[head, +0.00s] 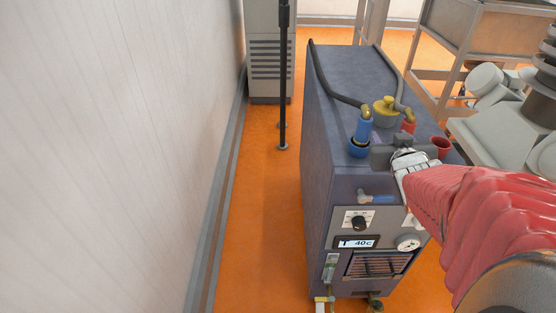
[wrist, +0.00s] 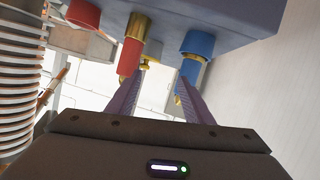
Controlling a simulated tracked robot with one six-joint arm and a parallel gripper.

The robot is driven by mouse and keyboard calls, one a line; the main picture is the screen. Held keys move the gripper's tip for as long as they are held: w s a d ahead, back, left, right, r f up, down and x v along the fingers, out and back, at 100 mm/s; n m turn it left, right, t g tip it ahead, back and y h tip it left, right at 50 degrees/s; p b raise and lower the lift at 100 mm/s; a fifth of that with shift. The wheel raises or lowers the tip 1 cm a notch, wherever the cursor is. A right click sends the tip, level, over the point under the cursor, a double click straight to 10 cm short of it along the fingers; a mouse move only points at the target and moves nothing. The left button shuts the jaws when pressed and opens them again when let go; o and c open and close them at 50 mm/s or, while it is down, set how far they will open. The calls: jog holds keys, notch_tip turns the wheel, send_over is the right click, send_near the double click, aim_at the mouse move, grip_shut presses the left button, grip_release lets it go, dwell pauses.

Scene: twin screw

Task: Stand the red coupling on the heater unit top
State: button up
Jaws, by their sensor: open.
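The heater unit (head: 335,130) is a blue-grey cabinet; its top edge also shows in the wrist view (wrist: 245,18). The red coupling (head: 408,127), with a brass elbow and a grey hose, is just beyond my gripper (head: 403,145) in the head view; its lower part is hidden. In the wrist view the red coupling (wrist: 131,56) appears near the left fingertip. I cannot tell whether it touches the top. My gripper (wrist: 161,77) is open, with nothing visibly held between its fingers.
A blue coupling (head: 363,128) stands in a blue socket (head: 358,149) left of the gripper. A yellow cap (head: 385,106) is behind. An empty-looking red socket (head: 441,145) is on the right. A black pole (head: 283,80) stands left of the unit, with clear orange floor between.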

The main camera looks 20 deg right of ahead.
jog(key=s+a+n+g+y, duration=0.1)
jog(key=s+a+g+y, duration=0.1)
jog(key=s+a, duration=0.3)
jog(key=s+a+f+n+g+y, duration=0.1)
jog(key=s+a, duration=0.4)
jog(key=a, duration=0.8)
jog(key=s+a+f+n+g+y, duration=0.1)
jog(key=s+a+g+y, duration=0.2)
jog(key=a, duration=0.6)
jog(key=shift+s+a+f+g, duration=0.25)
jog(key=shift+s+g, duration=0.35)
jog(key=shift+s, duration=0.4)
jog(key=shift+s, duration=0.1)
